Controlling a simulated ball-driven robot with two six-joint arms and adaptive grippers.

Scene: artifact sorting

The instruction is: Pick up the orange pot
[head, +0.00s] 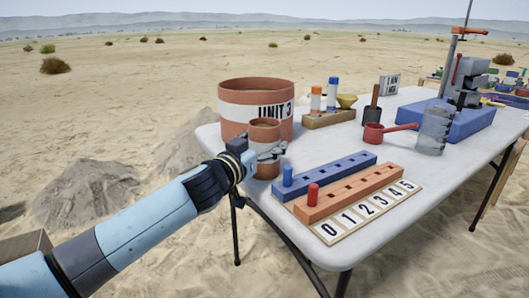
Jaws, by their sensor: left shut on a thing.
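The orange pot (265,130) is a small terracotta-coloured cylinder with an open top. It stands upright near the table's left end, in front of the large orange tub marked UNIT 3 (231,97). My left gripper (268,153) is shut on the orange pot, its fingers across the pot's middle and hiding part of it. I cannot tell whether the pot's base touches the table. My right gripper is not in view.
A blue and an orange peg strip (353,192) and a number board (330,231) lie just right of the pot. A red scoop (374,133), a wooden stand with bottles (328,119) and a clear jar (432,133) stand farther back. The white tabletop (330,143) is clear between them.

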